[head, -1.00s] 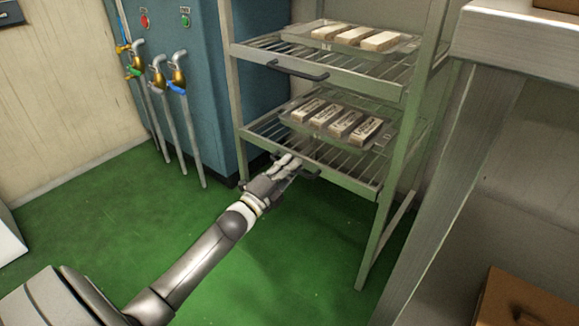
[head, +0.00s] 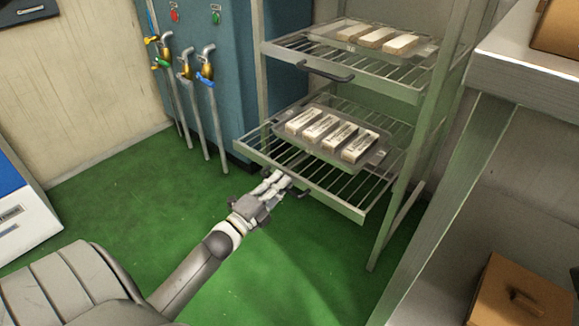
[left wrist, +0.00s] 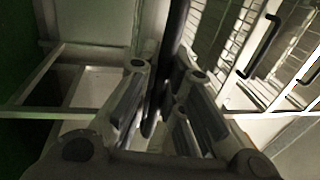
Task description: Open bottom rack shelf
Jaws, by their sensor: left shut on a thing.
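The bottom rack shelf (head: 350,200) is a wire shelf that stands out toward me from the rack's frame. A tray (head: 379,153) with several wrapped bars lies on it. Its dark handle (head: 299,192) is at the middle of its front edge. My left gripper (head: 279,180) is shut on this handle. In the left wrist view the fingers of my left gripper (left wrist: 155,110) close around a dark bar. My right gripper is not in view.
The upper wire shelf (head: 395,85), with its own handle (head: 325,72) and a tray of bars, is above. A blue cabinet (head: 225,60) with hoses stands at left. A grey table (head: 520,75) stands at right. The green floor (head: 120,200) before the rack is clear.

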